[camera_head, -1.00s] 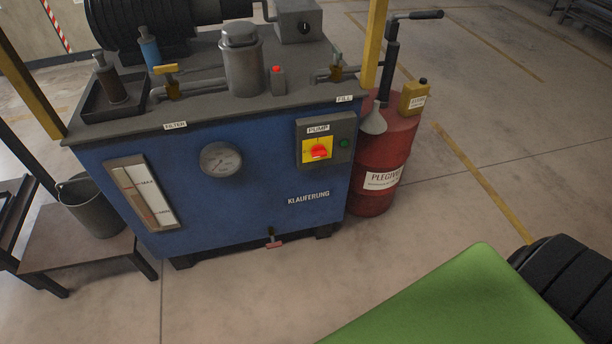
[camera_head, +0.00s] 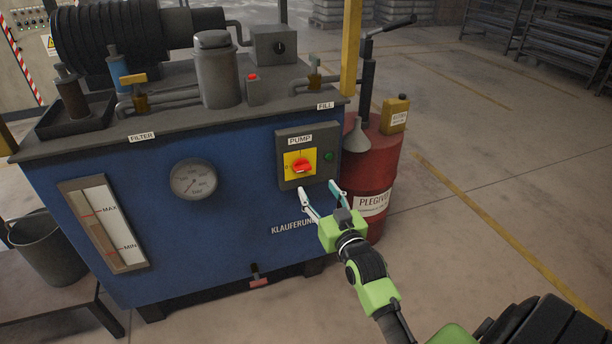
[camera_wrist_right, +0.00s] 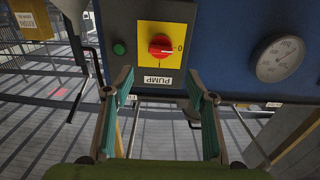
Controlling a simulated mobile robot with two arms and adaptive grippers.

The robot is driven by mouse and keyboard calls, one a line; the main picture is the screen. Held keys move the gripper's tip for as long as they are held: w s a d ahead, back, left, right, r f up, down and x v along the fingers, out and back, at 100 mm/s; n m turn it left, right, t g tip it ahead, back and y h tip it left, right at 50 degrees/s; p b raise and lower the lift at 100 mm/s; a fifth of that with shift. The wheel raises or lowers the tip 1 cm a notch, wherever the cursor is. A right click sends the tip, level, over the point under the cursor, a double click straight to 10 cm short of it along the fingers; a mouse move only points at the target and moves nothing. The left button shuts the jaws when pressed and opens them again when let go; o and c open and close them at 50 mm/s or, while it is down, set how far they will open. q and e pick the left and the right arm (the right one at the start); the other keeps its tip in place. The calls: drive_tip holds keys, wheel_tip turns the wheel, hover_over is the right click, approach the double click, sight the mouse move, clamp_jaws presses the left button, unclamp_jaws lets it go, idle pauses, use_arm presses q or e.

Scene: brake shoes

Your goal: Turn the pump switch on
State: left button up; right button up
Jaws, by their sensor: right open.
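The pump switch (camera_head: 302,166) is a red rotary knob on a yellow plate, in a grey box labelled PUMP on the front of the blue machine. The knob (camera_wrist_right: 161,47) also shows in the right wrist view, where the picture is upside down and a 0 stands beside it. My right gripper (camera_head: 318,188) is open and empty, just below the switch box in the head view. In the right wrist view its two fingers (camera_wrist_right: 161,95) stand apart, with the switch beyond and between them. My left gripper is not in view.
A green button (camera_head: 328,156) sits right of the knob. A round gauge (camera_head: 193,180) is on the blue panel to the left. A red drum (camera_head: 368,170) with a hand pump and funnel stands close to the machine's right side. Open floor lies farther right.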

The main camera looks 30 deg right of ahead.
sight(304, 169)
drive_tip(key=b+x, duration=0.1)
drive_tip(key=x, duration=0.8)
drive_tip(key=shift+w+f+b, duration=0.1)
drive_tip(key=shift+w+b, duration=0.1)
drive_tip(key=shift+b, duration=0.15)
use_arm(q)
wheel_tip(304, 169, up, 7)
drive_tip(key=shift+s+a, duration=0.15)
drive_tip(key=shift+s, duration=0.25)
use_arm(e)
drive_tip(key=shift+w, duration=0.35)
drive_tip(key=c, duration=1.1)
